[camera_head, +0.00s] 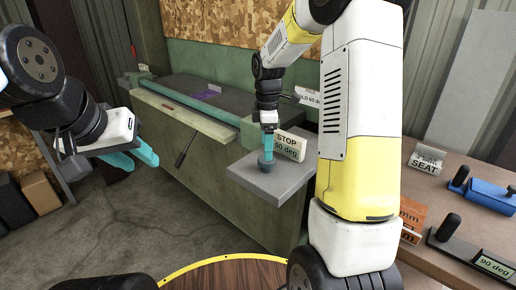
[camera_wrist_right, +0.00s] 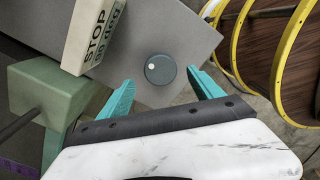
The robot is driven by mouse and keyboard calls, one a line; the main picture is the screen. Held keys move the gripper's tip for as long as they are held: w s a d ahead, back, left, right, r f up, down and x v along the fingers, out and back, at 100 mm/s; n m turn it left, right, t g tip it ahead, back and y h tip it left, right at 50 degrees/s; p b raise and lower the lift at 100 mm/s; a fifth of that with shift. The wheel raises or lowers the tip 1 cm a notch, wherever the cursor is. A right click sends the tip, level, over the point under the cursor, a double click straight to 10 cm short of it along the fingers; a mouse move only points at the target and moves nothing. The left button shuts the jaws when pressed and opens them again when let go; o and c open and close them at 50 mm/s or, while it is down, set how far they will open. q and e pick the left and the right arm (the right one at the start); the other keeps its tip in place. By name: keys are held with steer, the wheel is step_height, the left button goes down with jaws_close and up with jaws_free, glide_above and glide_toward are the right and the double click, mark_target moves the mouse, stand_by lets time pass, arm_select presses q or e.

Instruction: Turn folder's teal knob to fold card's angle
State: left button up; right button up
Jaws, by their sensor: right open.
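The green folder (camera_head: 205,123) stands against the back wall, with a grey shelf (camera_head: 275,188) at its right end. The dark teal knob (camera_head: 266,168) sits on that shelf. In the right wrist view, the round knob (camera_wrist_right: 160,70) shows a white dot on top. My right gripper (camera_head: 268,146) points down over the knob. Its open fingers (camera_wrist_right: 161,93) are on either side, short of the knob in that view; contact is not visible. A "STOP 90 deg" sign (camera_head: 290,146) stands beside it. A card (camera_head: 308,97) reading "60 d…" is partly hidden. My left gripper (camera_head: 134,157) is empty, its fingers apart.
A purple piece (camera_head: 208,91) lies on the folder's top. On the right, a brown bench (camera_head: 440,200) holds a "SEAT" sign (camera_head: 426,162), a blue tool (camera_head: 485,195) and a black-handled "90 deg" block (camera_head: 475,255). The floor (camera_head: 150,225) before the folder is clear.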

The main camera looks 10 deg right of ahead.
mark_target(266, 165)
steer(key=shift+f, duration=2.25)
steer(key=c, duration=1.4)
steer(key=shift+o, duration=0.2)
